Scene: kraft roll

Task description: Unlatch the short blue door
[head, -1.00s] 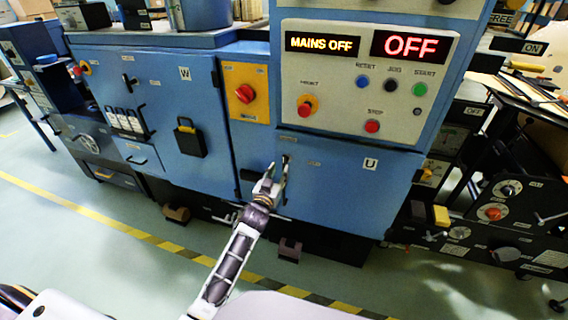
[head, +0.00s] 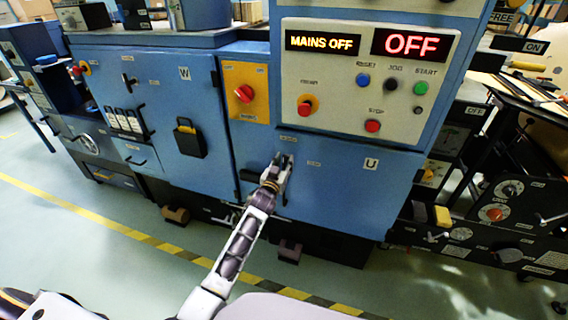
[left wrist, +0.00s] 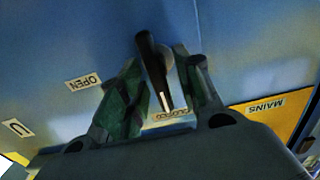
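The short blue door (head: 335,190), marked U, sits below the control panel and looks flush with its frame. Its black latch handle (left wrist: 155,65) shows in the left wrist view, between the fingers of my left gripper (left wrist: 160,75). The fingers are drawn in close on both sides of the handle and appear shut on it. An OPEN label (left wrist: 83,83) and a partly hidden second label (left wrist: 172,115) flank the handle. In the head view my left gripper (head: 283,160) covers the latch at the door's upper left. My right gripper is not in view.
A taller blue door (head: 180,95) marked W stands left, with a yellow plate and red switch (head: 244,94) between. The panel (head: 365,80) above reads MAINS OFF and OFF. Dark machines (head: 480,200) stand right. The floor in front is clear.

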